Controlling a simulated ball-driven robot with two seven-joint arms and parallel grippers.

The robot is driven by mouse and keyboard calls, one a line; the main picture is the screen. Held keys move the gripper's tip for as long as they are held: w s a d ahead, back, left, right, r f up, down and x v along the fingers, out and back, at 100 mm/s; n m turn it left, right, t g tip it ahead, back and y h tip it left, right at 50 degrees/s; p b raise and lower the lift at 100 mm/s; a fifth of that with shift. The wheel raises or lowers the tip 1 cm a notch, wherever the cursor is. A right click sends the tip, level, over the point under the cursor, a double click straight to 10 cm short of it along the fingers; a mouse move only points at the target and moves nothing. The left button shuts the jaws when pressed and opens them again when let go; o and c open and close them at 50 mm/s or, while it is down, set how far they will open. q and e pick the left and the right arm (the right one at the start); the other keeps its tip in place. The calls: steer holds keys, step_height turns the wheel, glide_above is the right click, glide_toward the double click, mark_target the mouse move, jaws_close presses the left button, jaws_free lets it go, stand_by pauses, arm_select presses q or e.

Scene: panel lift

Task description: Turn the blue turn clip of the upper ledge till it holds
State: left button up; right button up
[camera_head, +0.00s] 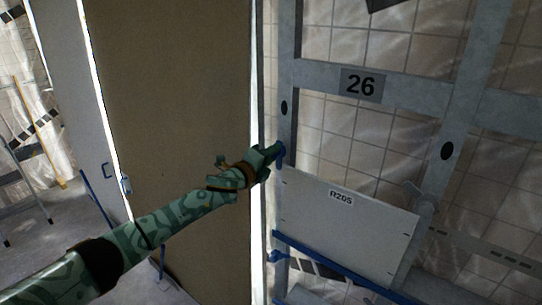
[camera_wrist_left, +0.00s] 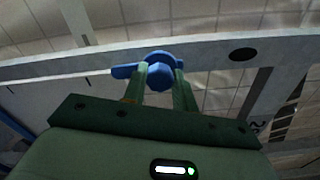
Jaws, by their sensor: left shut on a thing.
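The blue turn clip (camera_wrist_left: 160,62) sits on the metal frame in the left wrist view, with a lever pointing left. My left gripper (camera_wrist_left: 160,82) has one finger on each side of its round body and is shut on it. In the head view my left gripper (camera_head: 270,155) reaches the clip (camera_head: 281,150) at the left upright, mostly hiding it. A pale panel marked R205 (camera_head: 345,225) stands just below and right of the clip. My right gripper is not in view.
A blue ledge (camera_head: 325,262) runs under the panel, with another blue clip (camera_head: 277,257) at its left. A crossbar marked 26 (camera_head: 400,88) is above. A large brown board (camera_head: 180,110) stands left, behind my arm. A grey fitting (camera_head: 418,198) is at the panel's right edge.

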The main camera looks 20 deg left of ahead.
arm_select(q)
steer(key=shift+f, duration=0.15)
steer(key=o, duration=1)
steer(key=shift+c, duration=0.2)
steer(key=b+v, duration=0.2)
steer(key=v, duration=1.4)
steer(key=shift+s, duration=0.25)
